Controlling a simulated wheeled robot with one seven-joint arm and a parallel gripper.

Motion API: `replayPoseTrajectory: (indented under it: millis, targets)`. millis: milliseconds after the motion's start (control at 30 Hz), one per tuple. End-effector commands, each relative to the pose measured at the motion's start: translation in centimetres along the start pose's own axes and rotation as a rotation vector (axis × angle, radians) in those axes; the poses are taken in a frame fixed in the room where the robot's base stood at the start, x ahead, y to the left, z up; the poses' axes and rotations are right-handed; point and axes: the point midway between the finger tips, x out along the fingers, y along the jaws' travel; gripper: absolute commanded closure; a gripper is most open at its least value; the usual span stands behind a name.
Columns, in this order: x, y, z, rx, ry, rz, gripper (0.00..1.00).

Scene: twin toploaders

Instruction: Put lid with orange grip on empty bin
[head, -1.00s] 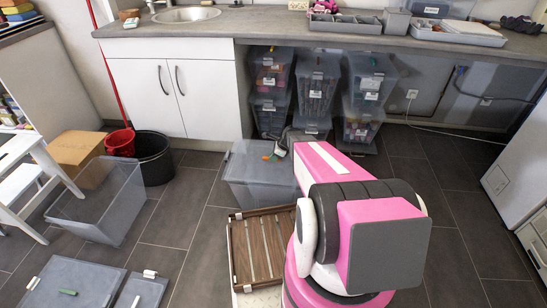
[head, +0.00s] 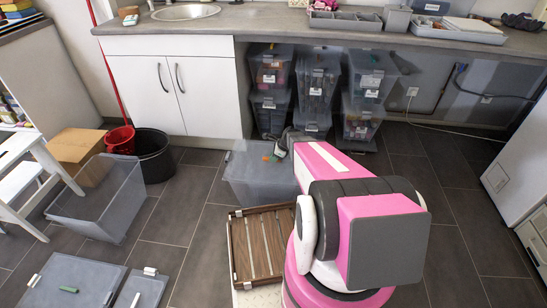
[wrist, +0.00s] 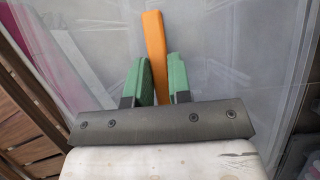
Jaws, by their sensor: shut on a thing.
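The orange grip (wrist: 153,35) stands up from a translucent grey lid (wrist: 225,50) in the wrist view. The green fingers of my gripper (wrist: 159,80) are on either side of the grip and shut on it. In the head view the orange grip (head: 266,157) shows as a small patch on top of a grey translucent bin (head: 262,182), just left of my arm. Whether the lid still touches that bin is hard to tell. Another translucent bin (head: 110,205) stands open and empty on the floor at left. My arm hides part of the lidded bin's right side.
A slatted wooden crate (head: 240,250) stands in front of the lidded bin. A black bucket (head: 154,157), red bucket (head: 121,140) and cardboard box (head: 78,150) stand behind the empty bin. Floor between the bins is clear.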

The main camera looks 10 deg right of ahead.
Motion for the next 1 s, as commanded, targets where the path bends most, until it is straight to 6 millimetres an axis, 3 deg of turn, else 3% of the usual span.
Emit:
replayPoseTrajectory:
  millis: [300,333,400,433,767,1000]
  targets:
    - [0.6,0.0,-0.3,0.000,0.000,-0.001,1.00]
    - [0.6,0.0,-0.3,0.000,-0.001,-0.001,0.78]
    - [0.6,0.0,-0.3,0.000,0.000,-0.001,0.55]
    - [0.6,0.0,-0.3,0.000,0.000,-0.001,0.51]
    - [0.2,0.0,-0.3,0.000,0.000,-0.001,0.51]
    - [-3.2,0.1,-0.3,0.000,0.000,-0.003,0.51]
